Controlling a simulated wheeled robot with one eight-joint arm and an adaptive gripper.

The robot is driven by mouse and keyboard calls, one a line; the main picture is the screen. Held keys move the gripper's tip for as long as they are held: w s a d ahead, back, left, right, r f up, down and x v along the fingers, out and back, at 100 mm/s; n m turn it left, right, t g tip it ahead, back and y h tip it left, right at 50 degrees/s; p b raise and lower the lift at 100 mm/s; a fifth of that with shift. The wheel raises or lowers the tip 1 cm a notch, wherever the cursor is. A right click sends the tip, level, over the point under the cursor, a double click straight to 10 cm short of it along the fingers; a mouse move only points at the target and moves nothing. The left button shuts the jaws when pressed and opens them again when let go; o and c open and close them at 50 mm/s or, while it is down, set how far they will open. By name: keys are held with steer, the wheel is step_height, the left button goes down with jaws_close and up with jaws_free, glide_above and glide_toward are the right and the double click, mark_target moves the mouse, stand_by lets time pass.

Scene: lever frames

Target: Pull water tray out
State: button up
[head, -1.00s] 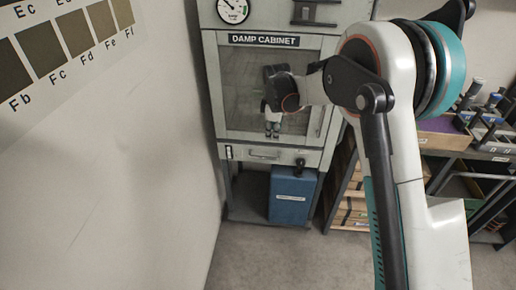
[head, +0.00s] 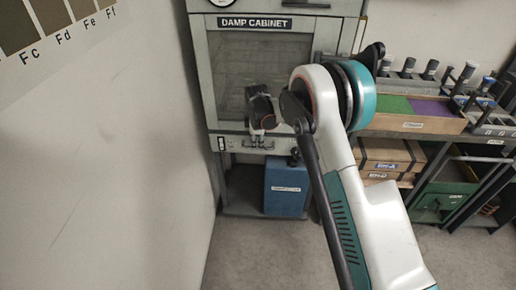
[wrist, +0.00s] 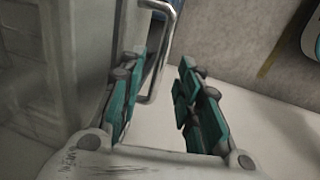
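The water tray (head: 236,144) is the shallow grey drawer front below the glass door of the damp cabinet (head: 216,85). It appears closed, and my gripper partly covers it in the head view. My gripper (head: 257,139) points down in front of the tray front. In the wrist view my gripper (wrist: 161,64) has its two teal-padded fingers spread apart. A metal bar handle (wrist: 168,45) shows between and beyond the fingertips, beside the cabinet face; it looks like the tray's handle. I cannot tell whether a finger touches it.
A blue box (head: 287,188) stands on the shelf under the tray. A wall (head: 100,170) runs close on the left. A rack with wooden boxes (head: 388,153) and bottles stands at right. The grey floor (head: 255,245) in front is clear.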

steer(key=shift+w+f+b, duration=0.2)
steer(key=shift+f+b, duration=0.15)
steer(key=shift+f, duration=0.95)
steer(key=shift+c, duration=0.2)
jaws_close()
